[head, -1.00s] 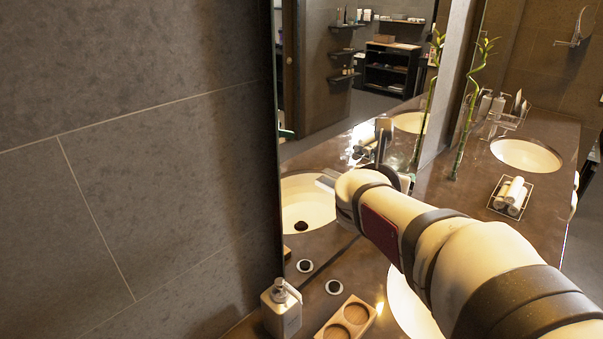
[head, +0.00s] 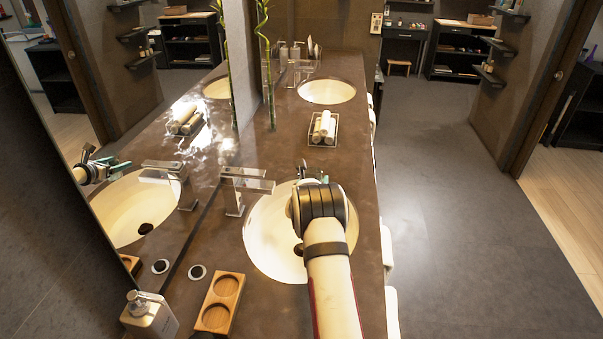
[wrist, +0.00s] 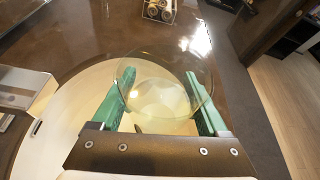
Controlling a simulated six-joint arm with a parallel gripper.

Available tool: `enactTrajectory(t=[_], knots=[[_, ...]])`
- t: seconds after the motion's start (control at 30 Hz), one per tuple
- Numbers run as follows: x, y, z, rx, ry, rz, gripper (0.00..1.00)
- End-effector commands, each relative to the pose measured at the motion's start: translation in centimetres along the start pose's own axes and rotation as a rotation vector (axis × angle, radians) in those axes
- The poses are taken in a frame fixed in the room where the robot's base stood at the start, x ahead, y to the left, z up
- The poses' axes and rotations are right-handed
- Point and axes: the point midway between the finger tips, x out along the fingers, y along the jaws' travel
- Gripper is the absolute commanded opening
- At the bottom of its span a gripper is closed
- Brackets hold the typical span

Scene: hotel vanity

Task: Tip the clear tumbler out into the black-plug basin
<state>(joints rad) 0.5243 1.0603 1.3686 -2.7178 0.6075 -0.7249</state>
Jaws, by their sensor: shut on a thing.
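The clear tumbler (wrist: 160,92) sits between the teal fingers of my gripper (wrist: 160,77) in the wrist view, and the fingers are shut on it. Its wide round rim shows; I cannot tell its exact tilt or what is inside. In the head view my arm's end covers the tumbler and most of the gripper. The near basin (head: 262,235) is cream and oval, with a black plug (head: 298,250) partly beside my arm. My gripper is above this basin's right side. The basin also fills the left of the wrist view (wrist: 65,120).
A chrome faucet (head: 240,185) stands at the near basin's left. A wooden two-hole holder (head: 222,302) and a soap dispenser (head: 148,315) stand at front left. Rolled towels in a wire tray (head: 323,128) lie before the far basin (head: 327,91). A mirror lines the left.

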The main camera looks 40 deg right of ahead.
Motion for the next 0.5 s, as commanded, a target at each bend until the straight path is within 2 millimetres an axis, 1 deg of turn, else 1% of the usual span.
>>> enactTrajectory(t=[0.17, 0.2, 0.37, 0.47, 0.5], knots=[[0.3, -1.8, -0.8, -0.322, 0.011, -0.137, 0.0], [0.3, -2.3, -1.1, -0.411, 0.014, -0.174, 0.0], [0.1, -1.3, -0.4, -0.746, 0.021, -0.313, 0.0], [-0.1, -0.6, -0.1, -0.989, 0.029, -0.413, 0.0], [0.1, -0.6, -0.8, -1.098, 0.034, -0.457, 0.0]])
